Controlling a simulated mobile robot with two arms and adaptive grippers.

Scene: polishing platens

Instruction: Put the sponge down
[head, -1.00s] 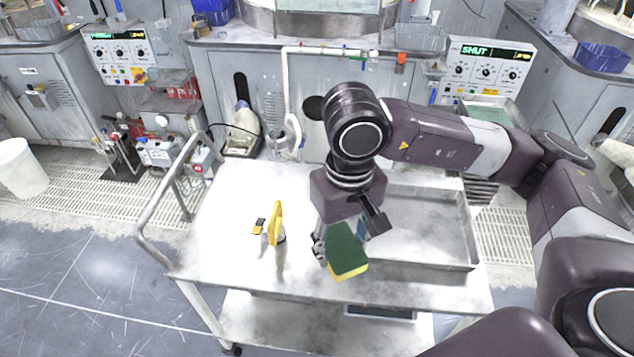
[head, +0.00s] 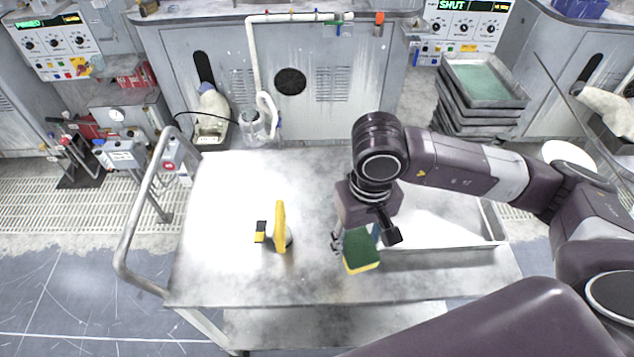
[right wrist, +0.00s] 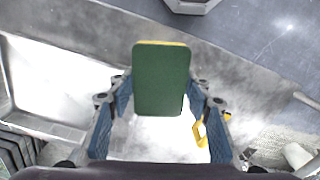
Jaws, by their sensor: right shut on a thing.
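The sponge (head: 361,250) has a green face and a yellow layer. It shows in the right wrist view (right wrist: 162,82) between the two blue finger pads of my right gripper (right wrist: 160,98). My right gripper, also in the head view (head: 357,240), is shut on the sponge and holds it over the cart top (head: 225,270), near the tray's left end. I cannot tell the exact height of the sponge above the cart. My left gripper is not in view.
A yellow-handled tool (head: 280,228) stands on the cart left of the sponge, with a small yellow-and-black item (head: 261,232) beside it. A shallow metal tray (head: 450,256) lies at the right of the cart. The cart's front left is clear.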

